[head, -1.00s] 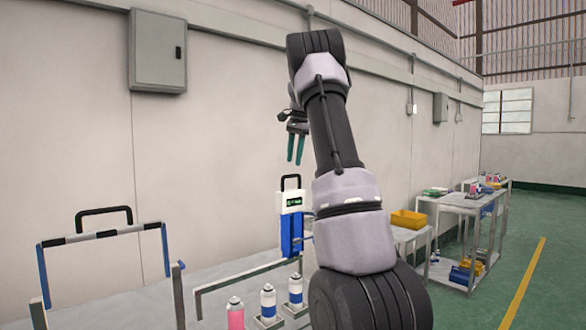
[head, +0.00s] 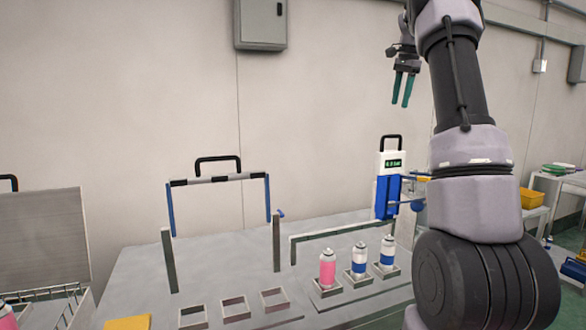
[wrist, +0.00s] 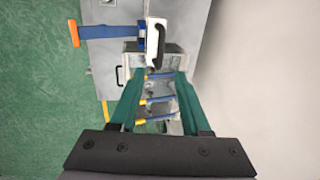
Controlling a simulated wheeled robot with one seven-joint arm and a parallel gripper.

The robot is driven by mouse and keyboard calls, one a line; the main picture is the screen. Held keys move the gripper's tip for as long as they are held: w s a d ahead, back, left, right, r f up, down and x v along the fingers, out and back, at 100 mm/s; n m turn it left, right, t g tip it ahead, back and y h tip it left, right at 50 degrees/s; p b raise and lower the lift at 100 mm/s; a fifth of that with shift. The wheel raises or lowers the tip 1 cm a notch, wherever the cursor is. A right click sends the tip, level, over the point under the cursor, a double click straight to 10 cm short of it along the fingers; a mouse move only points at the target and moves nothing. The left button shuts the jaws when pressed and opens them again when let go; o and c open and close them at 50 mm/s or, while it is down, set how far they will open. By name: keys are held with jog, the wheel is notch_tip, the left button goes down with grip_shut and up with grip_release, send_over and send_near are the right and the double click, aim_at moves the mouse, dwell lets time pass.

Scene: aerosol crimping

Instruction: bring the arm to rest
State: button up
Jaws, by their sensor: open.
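My gripper (head: 402,90) is raised high in front of the wall, with its teal fingers pointing down. The fingers are apart and nothing is between them. In the wrist view my gripper (wrist: 155,105) also shows open and empty, looking down past the bench equipment. My arm rises at the right of the head view and bends over at the top, partly out of frame.
A pink can (head: 327,270) and two blue-and-white cans (head: 359,262) (head: 387,254) stand in holders on the grey bench (head: 140,275). A blue-and-white device with a display (head: 392,161) stands behind them. A handled frame (head: 218,180) is further left, near several empty square holders (head: 236,308).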

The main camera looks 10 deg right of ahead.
jog(key=s+a+r+n+t, duration=0.1)
jog(key=s+a+r+n, duration=0.2)
jog(key=s+a, duration=0.6)
jog(key=s+a+f+n+t, duration=0.2)
jog(key=s+a+f+n, duration=0.2)
jog(key=s, duration=0.8)
jog(key=s+a+f+n+t+y, duration=0.1)
jog(key=s+a+f+n, duration=0.3)
jog(key=s+a+f, duration=0.3)
jog(key=s+a, duration=0.5)
jog(key=shift+s+a+f+n+t+y, duration=0.3)
jog(key=shift+a+f+t, duration=0.05)
jog(key=shift+a+t, duration=0.05)
